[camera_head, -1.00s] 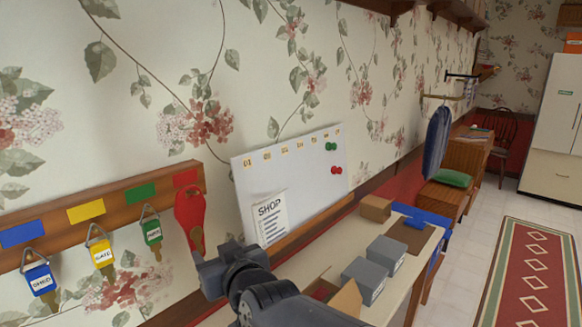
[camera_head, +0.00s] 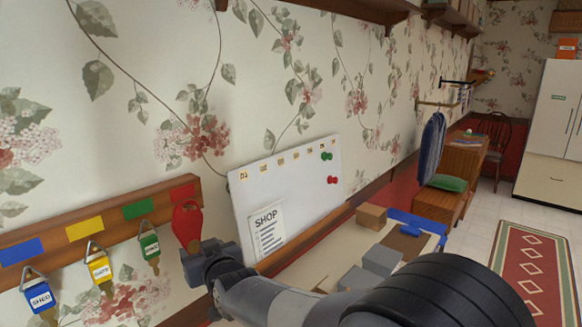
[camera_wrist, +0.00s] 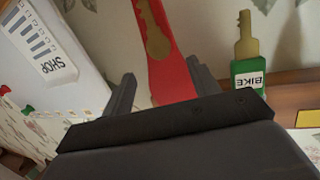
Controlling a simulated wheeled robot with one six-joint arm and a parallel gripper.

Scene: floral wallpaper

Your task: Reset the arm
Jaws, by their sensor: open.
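My gripper (camera_head: 190,256) is open at the lower end of a red key tag (camera_head: 186,222) under the red label on the wall rack. In the wrist view my two fingers (camera_wrist: 160,82) stand apart, with the red tag (camera_wrist: 172,82) and its brass key (camera_wrist: 152,30) showing beyond and between them. I cannot tell whether the fingers touch it. My gripper hides the tag's lower part in the head view. My arm reaches in from the lower right.
Green (camera_head: 149,246), yellow (camera_head: 99,267) and blue (camera_head: 38,296) key tags hang left of my gripper on the wooden rack (camera_head: 65,240). A whiteboard (camera_head: 300,190) is close on the right. Grey boxes (camera_head: 383,261) stand on a table beyond my arm.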

